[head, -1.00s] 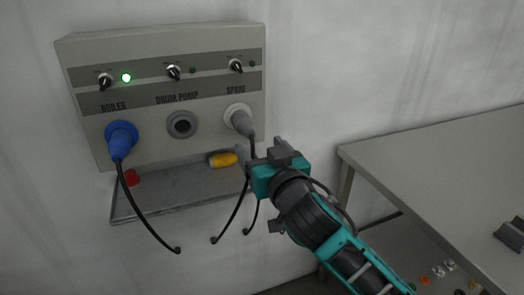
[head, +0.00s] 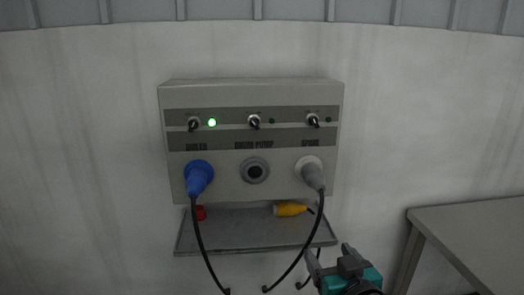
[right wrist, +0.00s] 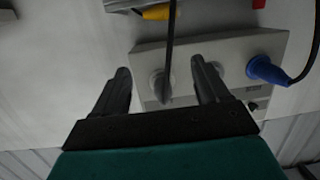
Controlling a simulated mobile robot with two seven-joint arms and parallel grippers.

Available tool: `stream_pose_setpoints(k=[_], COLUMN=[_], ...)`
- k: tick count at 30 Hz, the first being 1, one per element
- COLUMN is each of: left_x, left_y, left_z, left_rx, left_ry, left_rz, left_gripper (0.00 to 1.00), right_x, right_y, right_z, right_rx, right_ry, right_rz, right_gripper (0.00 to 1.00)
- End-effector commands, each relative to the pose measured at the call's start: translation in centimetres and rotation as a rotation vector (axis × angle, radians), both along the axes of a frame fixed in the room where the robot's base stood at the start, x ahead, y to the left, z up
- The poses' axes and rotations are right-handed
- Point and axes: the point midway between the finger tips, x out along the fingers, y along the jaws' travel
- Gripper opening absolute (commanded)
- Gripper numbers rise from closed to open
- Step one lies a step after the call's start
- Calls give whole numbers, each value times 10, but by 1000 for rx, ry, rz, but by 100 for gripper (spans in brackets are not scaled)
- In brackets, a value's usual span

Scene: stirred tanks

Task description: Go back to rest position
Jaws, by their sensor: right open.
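My right gripper (head: 328,257) is at the bottom of the head view, below and right of the panel's tray. It is open and empty. In the right wrist view its two fingers (right wrist: 163,78) stand apart, with the panel and a dark cable beyond them. The grey control panel (head: 225,157) is on the wall. A blue plug (head: 198,180) sits in the boiler socket and a grey plug (head: 313,175) in the spare socket. The drum pump socket (head: 255,171) is empty. My left gripper is in neither view.
A grey tray (head: 240,232) under the panel holds a yellow plug (head: 289,210) and a red plug (head: 200,213). Black cables hang down past the tray, near my right gripper. A grey table (head: 470,228) stands at the right. The wall left of the panel is clear.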

Motion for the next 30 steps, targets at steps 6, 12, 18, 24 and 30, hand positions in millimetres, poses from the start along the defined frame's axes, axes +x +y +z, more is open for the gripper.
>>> stream_pose_setpoints(k=[6, 12, 18, 24, 30], left_x=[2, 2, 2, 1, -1], left_y=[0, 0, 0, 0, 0], left_z=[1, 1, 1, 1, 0], left_rx=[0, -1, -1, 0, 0], left_ry=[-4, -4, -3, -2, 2], left_rz=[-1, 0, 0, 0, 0], left_gripper=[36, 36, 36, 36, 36], right_x=[-79, -154, -188, -190, -190], right_y=[-7, -18, -24, -25, -25], right_z=[-130, -201, -225, -226, -226], right_rx=[-29, -47, -60, -63, -62], right_ry=[235, 366, 415, 417, 417], right_rz=[60, 76, 76, 76, 77], right_gripper=[74, 74, 74, 74, 74])
